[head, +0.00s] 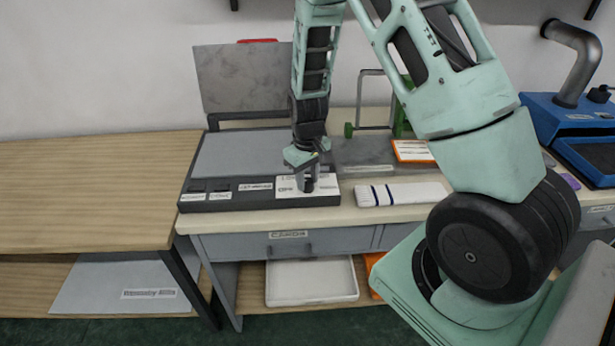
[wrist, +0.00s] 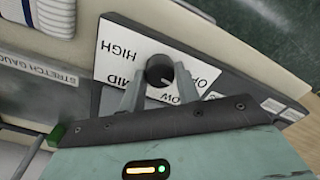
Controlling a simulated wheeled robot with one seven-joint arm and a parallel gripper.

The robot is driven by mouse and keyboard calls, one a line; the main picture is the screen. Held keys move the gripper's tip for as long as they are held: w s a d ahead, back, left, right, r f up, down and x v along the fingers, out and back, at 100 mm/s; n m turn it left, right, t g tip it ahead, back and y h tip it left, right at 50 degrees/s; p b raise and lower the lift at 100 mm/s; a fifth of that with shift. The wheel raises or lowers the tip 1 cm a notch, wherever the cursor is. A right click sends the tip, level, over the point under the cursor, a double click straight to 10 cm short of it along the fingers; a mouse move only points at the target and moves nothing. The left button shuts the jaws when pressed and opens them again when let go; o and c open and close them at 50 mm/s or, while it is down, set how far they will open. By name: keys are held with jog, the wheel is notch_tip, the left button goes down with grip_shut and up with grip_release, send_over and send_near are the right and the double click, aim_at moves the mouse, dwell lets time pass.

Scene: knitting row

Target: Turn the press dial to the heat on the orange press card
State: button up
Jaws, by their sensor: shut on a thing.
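The press dial (wrist: 160,70) is a dark round knob on a white panel (wrist: 125,48) lettered OFF, LOW, MID and HIGH. My gripper (wrist: 158,84) has its two fingers closed on opposite sides of the dial. Its pointer direction is hard to make out. In the head view my gripper (head: 307,182) points down at the front right of the press (head: 260,199), hiding most of the dial. The press lid (head: 242,80) stands open at the back. An orange-bordered card (head: 413,151) lies to the right; its writing is too small to read.
A white folded piece with dark stripes (head: 402,193) lies right of the press. A blue machine (head: 572,120) stands at the far right. A white tray (head: 311,281) sits on the shelf below. The wooden table (head: 95,190) at left is bare on top.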

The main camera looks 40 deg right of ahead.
aim_at(307, 180)
jog(key=m, duration=0.5)
jog(key=shift+r+p, duration=0.1)
jog(key=shift+p, duration=0.25)
jog(key=shift+w+m+p, duration=0.1)
jog(key=shift+m+p, duration=0.35)
jog(key=shift+m, duration=1.95)
jog(key=o, duration=1)
notch_tip(307, 180, up, 17)
jog(key=shift+r+b, duration=0.2)
jog(key=shift+b, duration=0.25)
